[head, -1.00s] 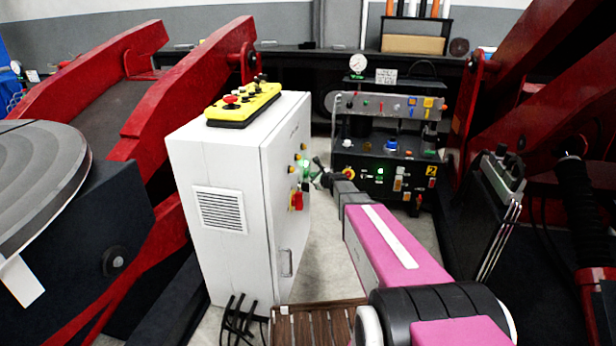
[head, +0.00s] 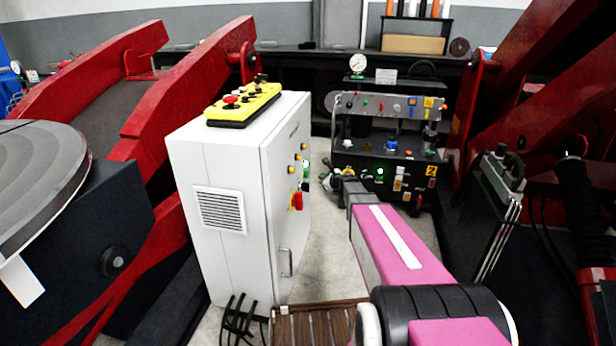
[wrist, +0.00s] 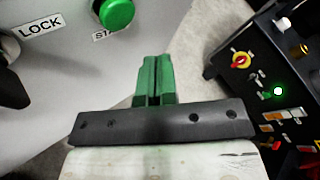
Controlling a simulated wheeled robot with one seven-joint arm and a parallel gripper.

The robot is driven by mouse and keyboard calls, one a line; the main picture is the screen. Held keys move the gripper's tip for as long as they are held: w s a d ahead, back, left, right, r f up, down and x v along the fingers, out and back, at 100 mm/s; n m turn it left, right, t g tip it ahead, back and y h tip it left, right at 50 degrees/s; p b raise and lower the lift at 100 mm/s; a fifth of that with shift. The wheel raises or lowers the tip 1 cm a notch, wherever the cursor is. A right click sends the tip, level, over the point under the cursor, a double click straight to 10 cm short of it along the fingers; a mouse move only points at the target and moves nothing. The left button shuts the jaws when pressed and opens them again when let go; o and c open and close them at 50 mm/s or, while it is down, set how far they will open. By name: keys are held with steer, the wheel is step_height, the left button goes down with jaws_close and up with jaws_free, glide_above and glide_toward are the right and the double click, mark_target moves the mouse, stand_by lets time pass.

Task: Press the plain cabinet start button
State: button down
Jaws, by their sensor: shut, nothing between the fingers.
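The plain white cabinet (head: 225,160) stands left of my arm in the head view, its door facing right. Its green start button (wrist: 117,13) is at the top edge of the wrist view, partly cut off, above a label of which only the first letters show. My gripper (wrist: 153,60) has its two green fingers shut together with nothing between them. The fingertips are below and to the right of the button in that view, apart from it. In the head view my gripper (head: 327,180) is right of the cabinet door, with a gap between them.
A LOCK label (wrist: 40,26) and a dark knob (wrist: 10,80) are on the cabinet face. A red switch handle (head: 297,201) sticks out of the door. A black control panel (head: 388,172) with lit buttons stands beyond my gripper. A yellow pendant (head: 243,104) lies on the cabinet.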

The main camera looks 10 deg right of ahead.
steer(key=shift+s+d, duration=0.15)
steer(key=shift+d, duration=0.35)
steer(key=shift+s+d, duration=0.15)
steer(key=shift+d, duration=0.35)
steer(key=s+a+f+n+g, duration=0.2)
steer(key=s+a+n+g, duration=0.15)
steer(key=s+n, duration=0.55)
steer(key=s+a+f+n+g, duration=0.2)
steer(key=s+a+n+g, duration=0.3)
steer(key=s, duration=0.6)
steer(key=s+d+n+g+h, duration=0.2)
steer(key=s+n, duration=0.3)
steer(key=s, duration=0.3)
steer(key=s+d+n+g+h, duration=0.2)
steer(key=s+d+n+h, duration=0.2)
steer(key=s, duration=0.4)
steer(key=shift+d+f+n+h, duration=0.15)
steer(key=shift+d+n+h, duration=0.25)
steer(key=shift+n, duration=0.5)
steer(key=shift+s+a, duration=0.1)
